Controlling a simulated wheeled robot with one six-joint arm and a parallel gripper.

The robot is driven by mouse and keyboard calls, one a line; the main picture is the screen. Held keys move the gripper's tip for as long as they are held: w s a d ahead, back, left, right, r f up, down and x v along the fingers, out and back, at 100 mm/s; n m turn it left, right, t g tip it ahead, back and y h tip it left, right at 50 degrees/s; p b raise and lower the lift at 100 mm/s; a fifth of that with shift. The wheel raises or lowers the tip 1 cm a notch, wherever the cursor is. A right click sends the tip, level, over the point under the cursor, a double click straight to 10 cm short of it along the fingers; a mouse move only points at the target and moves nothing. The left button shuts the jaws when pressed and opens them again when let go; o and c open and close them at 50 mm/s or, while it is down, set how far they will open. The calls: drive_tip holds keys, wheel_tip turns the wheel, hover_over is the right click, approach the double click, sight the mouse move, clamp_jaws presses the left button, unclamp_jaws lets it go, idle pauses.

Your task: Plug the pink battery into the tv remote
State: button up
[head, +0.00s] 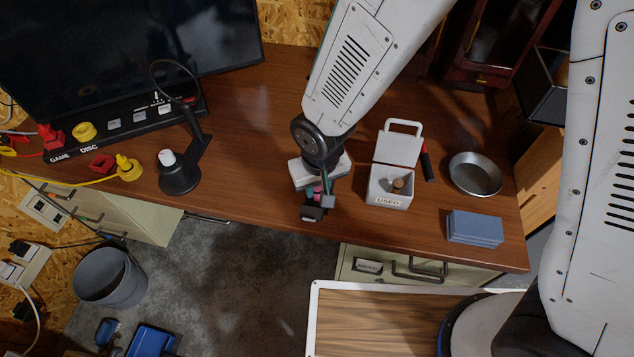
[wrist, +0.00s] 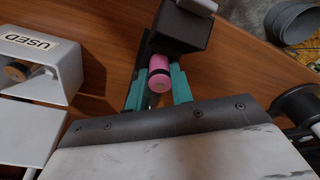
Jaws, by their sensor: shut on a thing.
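The pink battery (wrist: 160,72) is between the teal fingers of my gripper (wrist: 158,85) in the wrist view. My gripper is shut on it, with its round end facing the wrist camera. In the head view, the gripper (head: 318,190) hangs over the front edge area of the bench, left of the white box, and a bit of pink shows between its fingers. A black block (wrist: 180,30) lies just beyond the battery. I cannot tell whether it is a gripper tip or another part. I cannot make out the tv remote with certainty.
The open white box marked USED (head: 388,190) holds a tan-ended cylinder. A metal dish (head: 475,174), blue-grey stack (head: 474,228) and dark red-ended object (head: 427,162) are to the right. Clear bench lies between lamp and gripper.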

sight(319, 190)
drive_tip(key=shift+f, duration=0.45)
drive_tip(key=o, duration=1)
drive_tip(key=shift+o, duration=0.2)
drive_tip(key=r, duration=0.7)
drive_tip(key=shift+s+d+r, duration=0.2)
drive_tip(key=shift+s+r, duration=0.2)
drive_tip(key=s+d+r+m, duration=0.1)
drive_tip(key=s+d+r, duration=0.3)
drive_tip(key=d+r, duration=0.3)
drive_tip(key=s+d+r+m, duration=0.2)
drive_tip(key=s+d+r, duration=0.2)
drive_tip(key=d+r, duration=0.3)
drive_tip(key=s+d+r+m, duration=0.2)
drive_tip(key=s+d+r, duration=0.2)
drive_tip(key=d, duration=1.1)
wheel_tip(319, 190, up, 4)
drive_tip(key=shift+f+h, duration=0.2)
drive_tip(key=shift+h, duration=0.1)
